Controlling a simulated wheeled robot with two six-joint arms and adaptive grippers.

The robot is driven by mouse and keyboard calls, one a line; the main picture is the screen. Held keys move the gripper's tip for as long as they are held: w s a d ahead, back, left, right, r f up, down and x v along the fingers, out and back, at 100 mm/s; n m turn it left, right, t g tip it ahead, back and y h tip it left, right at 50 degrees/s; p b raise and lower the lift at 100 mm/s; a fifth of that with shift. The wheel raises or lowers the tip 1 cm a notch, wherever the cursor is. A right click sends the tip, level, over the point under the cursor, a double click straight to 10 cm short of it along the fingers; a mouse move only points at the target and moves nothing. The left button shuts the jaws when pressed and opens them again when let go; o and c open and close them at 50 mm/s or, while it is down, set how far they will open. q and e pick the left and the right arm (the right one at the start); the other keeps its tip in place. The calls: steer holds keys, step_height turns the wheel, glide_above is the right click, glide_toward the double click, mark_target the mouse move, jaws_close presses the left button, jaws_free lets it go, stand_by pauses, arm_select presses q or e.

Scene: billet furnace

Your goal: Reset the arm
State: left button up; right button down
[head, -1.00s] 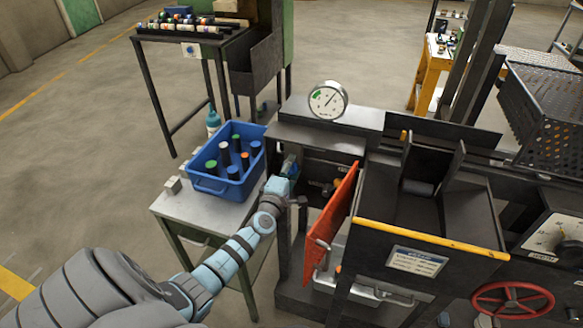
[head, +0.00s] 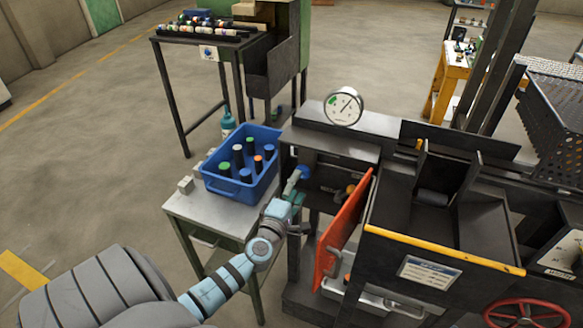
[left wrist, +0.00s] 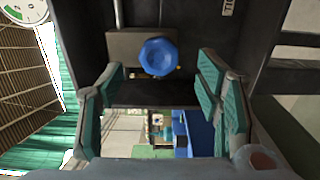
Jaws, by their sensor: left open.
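My left gripper (head: 297,196) is open and empty in front of the dark furnace frame, right of the blue bin. In the left wrist view, its green-padded fingers (left wrist: 161,88) are spread apart. A round blue knob (left wrist: 158,57) shows beyond and between them, on a grey block. The knob also shows in the head view (head: 304,172), just past the fingertips. The gripper looks clear of it. My left arm reaches in from the lower left. My right gripper is in neither view.
A blue bin (head: 229,188) of capped cylinders stands on a grey side table (head: 185,208). The orange-red door (head: 340,232) stands open right of my gripper. A gauge (head: 344,106) sits on top of the furnace. Open floor lies to the left.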

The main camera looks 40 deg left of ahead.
arm_select(q)
steer(key=v, duration=0.5)
steer(key=shift+s, duration=0.1)
